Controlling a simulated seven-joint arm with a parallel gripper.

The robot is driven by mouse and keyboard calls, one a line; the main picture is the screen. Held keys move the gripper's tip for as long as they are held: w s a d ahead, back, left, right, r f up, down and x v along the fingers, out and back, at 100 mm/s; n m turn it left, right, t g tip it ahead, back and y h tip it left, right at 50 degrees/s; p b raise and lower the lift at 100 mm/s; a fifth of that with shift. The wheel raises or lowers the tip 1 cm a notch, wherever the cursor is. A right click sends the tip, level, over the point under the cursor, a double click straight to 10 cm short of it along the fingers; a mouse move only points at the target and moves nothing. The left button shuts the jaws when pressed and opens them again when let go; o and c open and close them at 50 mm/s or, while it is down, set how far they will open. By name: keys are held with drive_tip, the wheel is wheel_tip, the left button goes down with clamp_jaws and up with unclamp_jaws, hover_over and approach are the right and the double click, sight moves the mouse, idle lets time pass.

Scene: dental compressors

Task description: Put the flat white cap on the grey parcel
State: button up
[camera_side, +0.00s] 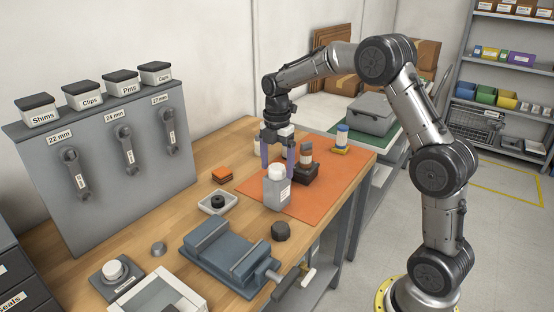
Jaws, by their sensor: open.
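My gripper (278,166) points down over the orange mat, its two bluish fingers apart. A pale grey bottle-like container (277,192) with a label and a white round top (276,170) stands upright at the fingertips. The top appears between or just in front of the fingers; I cannot tell if they touch it. No separate flat white cap is clear to me; a round white piece (113,269) sits on a dark grey block at the front left. No thing is clearly a grey parcel; a grey lidded box (370,114) lies on the green surface at the back.
The orange mat (330,190) also bears a dark block (304,171) behind the container. A blue-grey vise (230,256), a small white tray (217,202) and a dark hexagonal piece (281,231) are nearby. A tool panel (100,150) stands left. The mat's right part is clear.

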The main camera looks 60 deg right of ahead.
sight(277, 167)
wheel_tip(277, 167, up, 12)
drive_tip(key=s+a+r+m+t, duration=0.2)
drive_tip(key=s+a+r+m, duration=0.25)
drive_tip(key=s, duration=0.35)
drive_tip(key=s+a+f+m+t, duration=0.1)
drive_tip(key=s+a+f+m, duration=0.2)
drive_tip(key=s+m, duration=0.3)
drive_tip(key=s+a+f+m+t, duration=0.2)
drive_tip(key=s+a+f+m, duration=0.2)
drive_tip(key=s, duration=0.9)
drive_tip(key=a+m, duration=0.1)
drive_tip(key=m, duration=0.2)
drive_tip(key=shift+s+f+t, duration=0.2)
drive_tip(key=shift+f+t, duration=0.05)
drive_tip(key=shift+t, duration=0.05)
